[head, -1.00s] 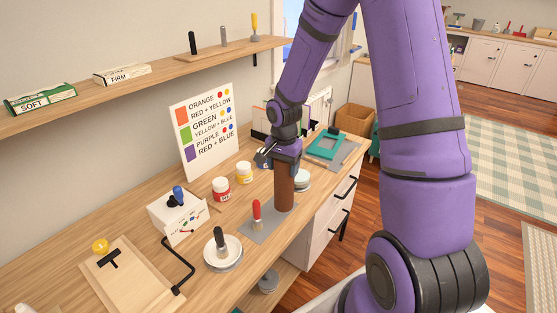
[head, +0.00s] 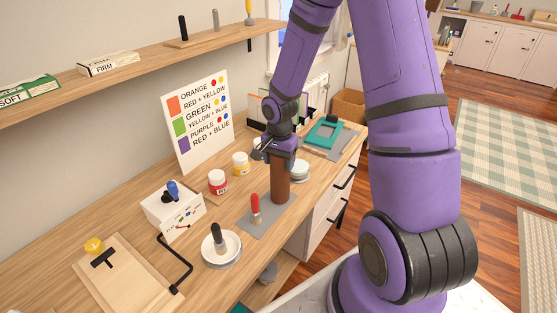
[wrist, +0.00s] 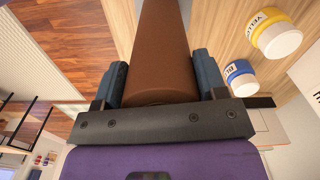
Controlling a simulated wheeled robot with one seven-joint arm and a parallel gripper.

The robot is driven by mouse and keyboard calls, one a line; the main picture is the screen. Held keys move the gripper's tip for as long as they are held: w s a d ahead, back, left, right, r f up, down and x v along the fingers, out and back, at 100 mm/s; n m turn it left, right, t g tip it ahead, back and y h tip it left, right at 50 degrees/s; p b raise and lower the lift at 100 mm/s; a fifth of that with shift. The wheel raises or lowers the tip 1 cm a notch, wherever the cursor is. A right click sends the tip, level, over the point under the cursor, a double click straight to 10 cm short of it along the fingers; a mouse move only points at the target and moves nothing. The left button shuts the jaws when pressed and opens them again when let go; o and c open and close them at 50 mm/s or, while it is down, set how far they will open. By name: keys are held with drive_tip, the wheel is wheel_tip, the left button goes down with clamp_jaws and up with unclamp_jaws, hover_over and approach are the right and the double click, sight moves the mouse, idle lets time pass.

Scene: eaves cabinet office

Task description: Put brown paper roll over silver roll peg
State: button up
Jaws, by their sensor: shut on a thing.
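The brown paper roll (head: 280,180) is upright at the right part of the desk, with its lower end at the grey mat (head: 255,222); I cannot tell if it touches. My gripper (wrist: 162,85) is shut on the roll near its upper end, one blue finger on each side in the wrist view. The roll (wrist: 160,50) runs away from the palm there. A small silver upright piece (head: 216,20) stands on the wall shelf between a black and a yellow one; I cannot tell whether it is the silver roll peg. Anything inside or behind the roll is hidden.
A red-handled tool (head: 255,208) stands on the mat close to the roll. A white dish (head: 221,248) with a dark-handled tool is in front. A teal frame (head: 325,134) lies behind.

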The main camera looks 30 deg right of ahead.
drive_tip(key=shift+f, duration=0.1)
drive_tip(key=o, duration=1.2)
drive_tip(key=shift+o, duration=0.2)
drive_tip(key=r, duration=0.7)
drive_tip(key=s+r, duration=0.1)
drive_tip(key=r, duration=0.2)
drive_tip(key=shift+a+r, duration=0.25)
drive_tip(key=shift+r, duration=0.1)
drive_tip(key=s+a+r+n+t, duration=0.2)
drive_tip(key=s+r+n, duration=0.4)
drive_tip(key=s+r, duration=0.5)
drive_tip(key=s+a+r+n+t, duration=0.3)
drive_tip(key=s+a+r+n, duration=0.1)
drive_tip(key=s+r, duration=0.8)
drive_tip(key=shift+s+r+n, duration=0.15)
drive_tip(key=shift+r+n, duration=0.1)
drive_tip(key=shift+n, duration=0.65)
drive_tip(key=shift+o, duration=0.4)
